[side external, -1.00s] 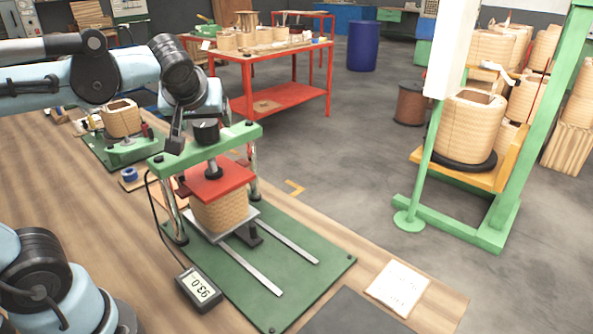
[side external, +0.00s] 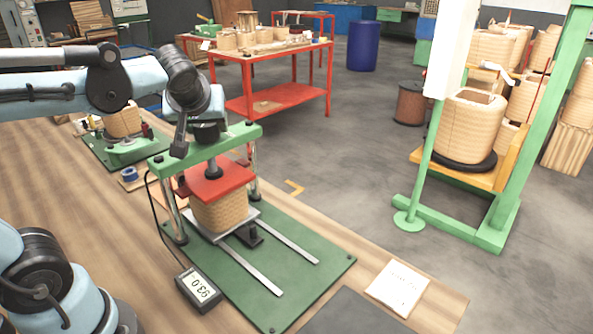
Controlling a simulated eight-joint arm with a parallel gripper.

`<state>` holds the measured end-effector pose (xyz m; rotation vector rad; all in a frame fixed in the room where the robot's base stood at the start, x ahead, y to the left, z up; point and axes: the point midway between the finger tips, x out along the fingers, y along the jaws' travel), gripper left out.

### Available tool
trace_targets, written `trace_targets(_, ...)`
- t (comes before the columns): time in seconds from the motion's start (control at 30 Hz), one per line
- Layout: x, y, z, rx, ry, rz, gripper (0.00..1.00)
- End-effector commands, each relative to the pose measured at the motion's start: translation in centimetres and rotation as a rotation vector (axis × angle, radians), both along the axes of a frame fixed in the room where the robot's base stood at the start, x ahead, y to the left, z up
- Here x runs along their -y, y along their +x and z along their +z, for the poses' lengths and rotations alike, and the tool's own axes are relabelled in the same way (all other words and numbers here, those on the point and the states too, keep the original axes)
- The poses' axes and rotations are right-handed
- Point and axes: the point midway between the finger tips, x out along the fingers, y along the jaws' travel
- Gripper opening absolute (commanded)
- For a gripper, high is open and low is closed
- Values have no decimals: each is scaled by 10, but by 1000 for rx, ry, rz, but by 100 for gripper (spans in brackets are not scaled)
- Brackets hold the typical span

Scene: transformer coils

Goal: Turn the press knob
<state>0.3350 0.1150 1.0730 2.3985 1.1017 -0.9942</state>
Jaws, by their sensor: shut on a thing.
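The green press (side external: 240,133) stands on a green base plate on the wooden bench. Its black knob (side external: 206,137) sits on top of the green crossbar, partly hidden by my gripper. My gripper (side external: 203,125) is over the crossbar, shut on the knob; its fingertips are partly hidden. Below the crossbar, a red plate (side external: 221,181) rests on or very close to a tan wound coil (side external: 221,212). A digital readout (side external: 198,289) is cabled to the press and lies at its front left.
Another coil (side external: 123,121) stands on a green fixture at the back left. A blue tape roll (side external: 130,174) lies near the press. A white paper sheet (side external: 397,286) and a dark mat (side external: 352,312) lie at the front right. The crossbar's right end is clear.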

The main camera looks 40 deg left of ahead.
Motion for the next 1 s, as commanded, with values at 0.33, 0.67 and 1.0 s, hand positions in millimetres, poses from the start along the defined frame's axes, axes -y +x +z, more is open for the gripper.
trace_targets(0.33, -1, -1, -1, 0, -4, -182, 28)
trace_targets(0.67, -1, 0, -1, 0, -4, -361, 28)
trace_targets(1.0, 0, 1, 0, 3, 2, -409, 28)
